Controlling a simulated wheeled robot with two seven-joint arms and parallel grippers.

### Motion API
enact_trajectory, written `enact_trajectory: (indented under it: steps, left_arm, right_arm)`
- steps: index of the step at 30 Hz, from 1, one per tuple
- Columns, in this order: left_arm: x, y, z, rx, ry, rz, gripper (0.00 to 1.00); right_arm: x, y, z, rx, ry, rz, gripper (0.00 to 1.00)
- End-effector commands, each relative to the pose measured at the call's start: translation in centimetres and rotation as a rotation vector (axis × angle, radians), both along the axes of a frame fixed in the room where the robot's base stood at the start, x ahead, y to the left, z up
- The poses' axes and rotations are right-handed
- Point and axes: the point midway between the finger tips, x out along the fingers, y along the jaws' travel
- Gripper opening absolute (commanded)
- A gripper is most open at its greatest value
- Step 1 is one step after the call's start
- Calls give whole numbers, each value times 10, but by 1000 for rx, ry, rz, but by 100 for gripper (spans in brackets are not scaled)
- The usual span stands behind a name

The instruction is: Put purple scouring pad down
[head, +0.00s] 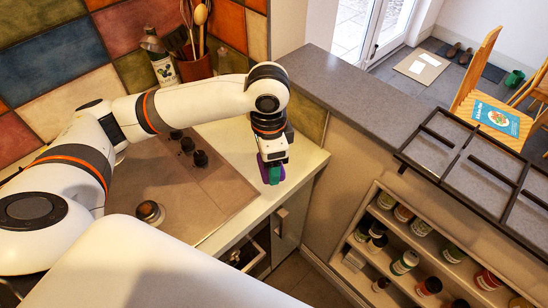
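My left gripper (272,169) points down at the right end of the pale countertop (238,137), near its front corner. The purple scouring pad (263,172) shows at the fingertips, partly hidden by a teal finger. The gripper appears shut on the pad. The pad is at or just above the counter surface; I cannot tell whether it touches. My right gripper is not in view.
A cooktop (205,190) with dark knobs lies left of the gripper. A utensil pot (195,68) and a bottle (160,62) stand at the back. A grey ledge (350,88) rises behind. A shelf with jars (405,262) stands right, past a floor gap.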

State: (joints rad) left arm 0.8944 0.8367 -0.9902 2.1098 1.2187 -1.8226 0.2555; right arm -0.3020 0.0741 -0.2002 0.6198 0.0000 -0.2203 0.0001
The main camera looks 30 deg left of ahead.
Motion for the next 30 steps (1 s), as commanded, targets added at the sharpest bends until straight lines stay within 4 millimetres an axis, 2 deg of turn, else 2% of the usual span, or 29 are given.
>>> enact_trajectory:
  steps: [30]
  left_arm:
    - [72, 31, 1, -8, -7, -1966, 49]
  right_arm:
    - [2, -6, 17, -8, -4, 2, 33]
